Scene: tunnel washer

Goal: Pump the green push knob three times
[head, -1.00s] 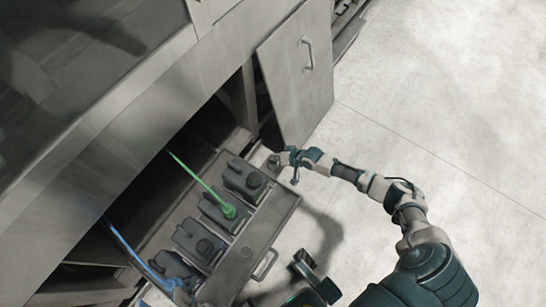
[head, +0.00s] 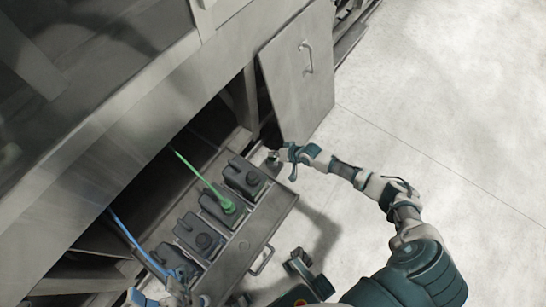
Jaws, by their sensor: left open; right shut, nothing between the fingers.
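The green push knob (head: 228,206) sits on top of a dark canister in the pulled-out drawer, with a green tube rising from it up and to the left. My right gripper (head: 276,158) is shut and empty, by the far right corner of the drawer, up and to the right of the knob and apart from it. My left gripper (head: 178,287) is low at the bottom edge, partly cut off, near the front left canister. It is open, and well below and left of the green knob.
The drawer (head: 236,262) holds several dark canisters with caps, in a row. A blue tube (head: 130,238) runs to the nearest canister. An open cabinet door (head: 298,75) stands behind my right gripper. The light floor (head: 440,110) at the right is clear.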

